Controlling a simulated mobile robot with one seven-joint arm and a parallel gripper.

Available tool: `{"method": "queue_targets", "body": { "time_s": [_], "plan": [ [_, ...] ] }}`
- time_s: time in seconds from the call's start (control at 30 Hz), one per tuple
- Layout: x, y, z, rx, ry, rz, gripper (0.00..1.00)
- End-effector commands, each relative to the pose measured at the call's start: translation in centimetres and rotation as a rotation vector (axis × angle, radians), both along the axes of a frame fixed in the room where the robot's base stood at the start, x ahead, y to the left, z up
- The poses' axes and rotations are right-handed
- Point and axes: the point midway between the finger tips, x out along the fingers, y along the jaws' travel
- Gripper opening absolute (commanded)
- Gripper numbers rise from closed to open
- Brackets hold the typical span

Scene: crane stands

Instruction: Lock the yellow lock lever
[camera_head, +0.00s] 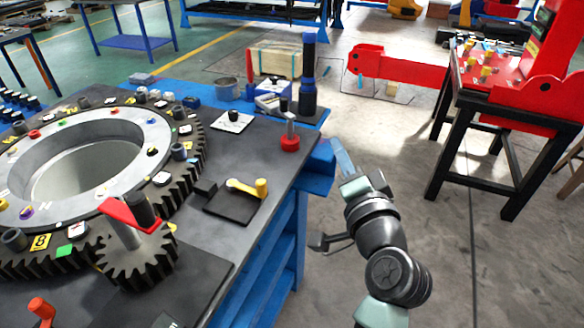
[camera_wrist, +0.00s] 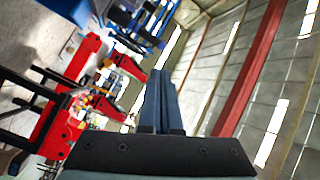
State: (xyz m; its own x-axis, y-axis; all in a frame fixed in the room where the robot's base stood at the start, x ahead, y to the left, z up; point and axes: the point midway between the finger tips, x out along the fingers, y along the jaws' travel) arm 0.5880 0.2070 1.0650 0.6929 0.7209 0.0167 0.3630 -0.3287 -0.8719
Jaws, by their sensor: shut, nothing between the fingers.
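The yellow lock lever (camera_head: 247,187) lies on a small black base plate (camera_head: 232,206) near the right edge of the dark workbench in the head view. It has a yellow upright knob at its right end, and its left end is by a small black block (camera_head: 205,189). My gripper (camera_head: 342,155) is off the bench to the right of the lever, over the floor, apart from it. In the wrist view the two blue fingers (camera_wrist: 160,100) are together with nothing between them. The lever is not in the wrist view.
A large dark ring gear (camera_head: 190,140) fills the bench's left side, with a small gear (camera_head: 137,262) and red lever (camera_head: 120,215) in front. A black stand with red machinery (camera_head: 490,120) is farther right.

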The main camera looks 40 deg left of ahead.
Motion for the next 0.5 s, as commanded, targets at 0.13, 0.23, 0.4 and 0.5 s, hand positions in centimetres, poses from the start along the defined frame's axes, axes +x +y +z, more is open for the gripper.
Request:
{"method": "queue_targets", "body": {
  "time_s": [0.13,0.23,0.4,0.5],
  "plan": [
    [-2.3,3.4,-9.9,0.180,0.273,0.160,0.00],
    [-3.3,4.3,-12.5,0.255,0.373,0.213,0.00],
    [-3.9,4.8,-13.6,0.299,0.424,0.241,0.00],
    [-3.9,4.8,-13.5,0.299,0.424,0.241,0.00]
  ]
}}
